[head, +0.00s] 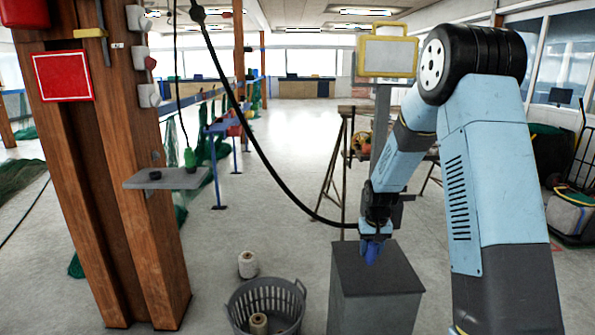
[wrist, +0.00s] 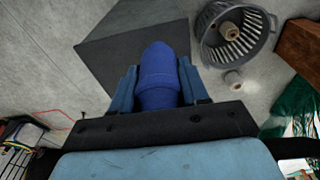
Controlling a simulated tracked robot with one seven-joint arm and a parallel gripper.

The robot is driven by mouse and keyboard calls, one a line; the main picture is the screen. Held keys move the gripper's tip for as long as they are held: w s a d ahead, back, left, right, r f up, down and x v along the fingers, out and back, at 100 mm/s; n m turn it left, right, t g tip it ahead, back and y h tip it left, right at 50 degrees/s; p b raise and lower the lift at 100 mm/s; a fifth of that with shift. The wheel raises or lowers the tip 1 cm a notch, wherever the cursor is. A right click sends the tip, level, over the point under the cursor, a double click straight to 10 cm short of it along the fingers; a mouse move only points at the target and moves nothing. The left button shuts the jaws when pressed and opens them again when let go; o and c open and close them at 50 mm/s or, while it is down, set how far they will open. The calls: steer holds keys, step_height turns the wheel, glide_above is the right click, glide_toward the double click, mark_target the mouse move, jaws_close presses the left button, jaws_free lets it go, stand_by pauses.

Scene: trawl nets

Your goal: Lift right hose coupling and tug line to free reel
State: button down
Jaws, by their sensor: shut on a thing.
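My gripper (head: 375,238) is shut on a blue hose coupling (head: 372,256), above a dark grey box. In the wrist view the blue coupling (wrist: 160,78) sits between the two light blue fingers (wrist: 160,90). The reel itself is not clearly visible.
The grey box (head: 375,285) stands below my gripper. A grey basket (head: 240,310) with a spool and another spool (head: 247,264) are on the floor to its left. The wooden post (head: 140,190) carries the shelf (head: 160,179). The floor behind is partly clear.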

steer(key=s+d+f, duration=0.2)
steer(key=d+f, duration=0.5)
steer(key=f, duration=0.5)
steer(key=shift+f, duration=0.4)
stand_by(1.2)
steer(key=shift+s+d, duration=0.1)
steer(key=shift+d, duration=0.05)
stand_by(0.3)
steer(key=s+d+f, duration=0.2)
steer(key=d+f, duration=0.7)
steer(key=f, duration=0.1)
steer(key=shift+s+f, duration=0.3)
steer(key=shift+s, duration=0.1)
